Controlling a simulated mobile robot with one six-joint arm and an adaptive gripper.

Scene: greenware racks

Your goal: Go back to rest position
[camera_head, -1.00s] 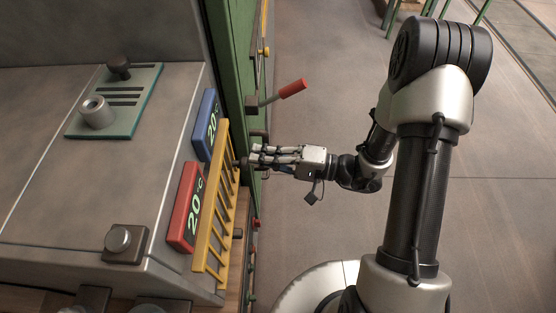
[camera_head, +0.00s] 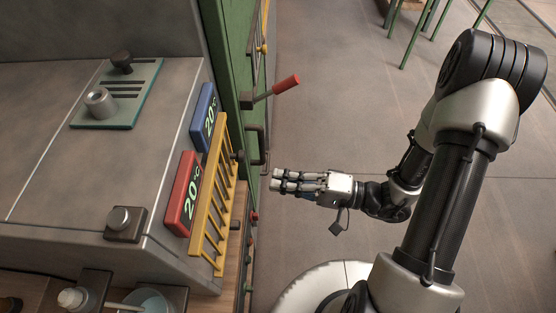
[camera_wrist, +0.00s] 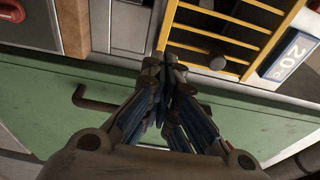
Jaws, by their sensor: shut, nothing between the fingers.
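My gripper (camera_head: 274,181) is shut and empty in the head view. It hangs over the open floor, to the right of the green cabinet front and apart from it. In the wrist view my gripper (camera_wrist: 165,75) points at the cabinet, its fingers together. Behind the fingers are a green panel (camera_wrist: 250,115) with a dark bar handle (camera_wrist: 95,103) and a yellow slatted rack (camera_wrist: 245,38).
A red-tipped lever (camera_head: 285,86) sticks out from the green panel (camera_head: 229,60). Red (camera_head: 183,195) and blue (camera_head: 203,115) displays reading 20 °C sit beside the yellow rack (camera_head: 212,205). The floor (camera_head: 350,110) behind my gripper is clear; green legs (camera_head: 418,35) stand at the back.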

